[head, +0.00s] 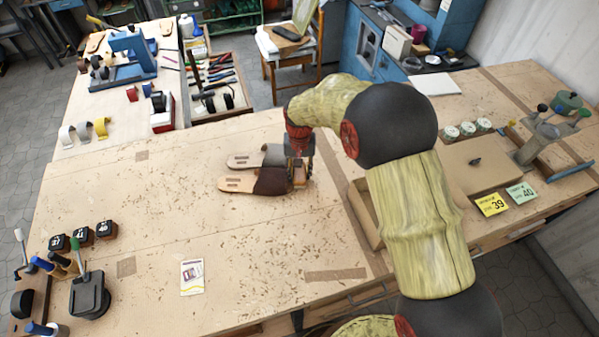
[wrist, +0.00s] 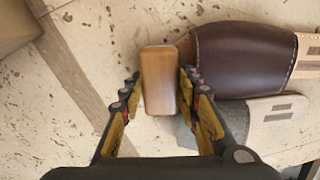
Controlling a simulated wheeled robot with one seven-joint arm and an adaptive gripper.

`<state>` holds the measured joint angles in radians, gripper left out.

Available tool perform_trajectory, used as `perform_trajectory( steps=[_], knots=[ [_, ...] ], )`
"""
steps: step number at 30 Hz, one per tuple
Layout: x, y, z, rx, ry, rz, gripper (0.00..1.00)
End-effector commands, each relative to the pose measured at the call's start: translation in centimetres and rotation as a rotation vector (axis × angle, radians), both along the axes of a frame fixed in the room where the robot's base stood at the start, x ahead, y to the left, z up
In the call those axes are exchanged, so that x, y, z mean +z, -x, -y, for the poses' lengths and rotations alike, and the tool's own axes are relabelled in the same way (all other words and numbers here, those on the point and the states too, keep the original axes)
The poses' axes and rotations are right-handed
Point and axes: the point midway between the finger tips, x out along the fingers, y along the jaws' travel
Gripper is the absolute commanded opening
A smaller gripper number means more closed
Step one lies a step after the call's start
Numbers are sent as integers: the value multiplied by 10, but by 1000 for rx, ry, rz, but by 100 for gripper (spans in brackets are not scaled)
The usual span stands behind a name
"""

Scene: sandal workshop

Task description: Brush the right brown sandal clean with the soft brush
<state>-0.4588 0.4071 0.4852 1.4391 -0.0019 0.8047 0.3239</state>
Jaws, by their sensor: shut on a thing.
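The brown sandal (head: 270,181) lies on the workbench with its dark strap towards my gripper and its tan sole end pointing left. In the wrist view its brown strap (wrist: 240,60) fills the upper right. A grey sandal (head: 247,160) lies beside it, partly hidden. My gripper (head: 299,172) is at the strap end of the sandals. Its fingers (wrist: 160,95) are shut on the wooden block of the soft brush (wrist: 159,80). The brush is right beside the brown strap's edge; I cannot tell whether they touch. The bristles are hidden below the block.
A card (head: 192,276) lies at the front of the bench, with black stamp blocks (head: 82,236) and a tool stand at left. A tan box (head: 480,168), number cards (head: 491,204) and a clamp stand right, beyond my arm. Bare bench surrounds the sandals at left and front.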

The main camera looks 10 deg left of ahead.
Motion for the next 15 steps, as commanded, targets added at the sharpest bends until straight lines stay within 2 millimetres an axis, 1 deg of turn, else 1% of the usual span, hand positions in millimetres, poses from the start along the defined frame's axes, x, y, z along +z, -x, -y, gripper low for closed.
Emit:
perform_trajectory(
  steps=[5, 15],
  knots=[
    [0, 3, 1, 0, 1, -1, 6],
    [0, 18, 2, 1, 0, 0, 6]
  ],
)
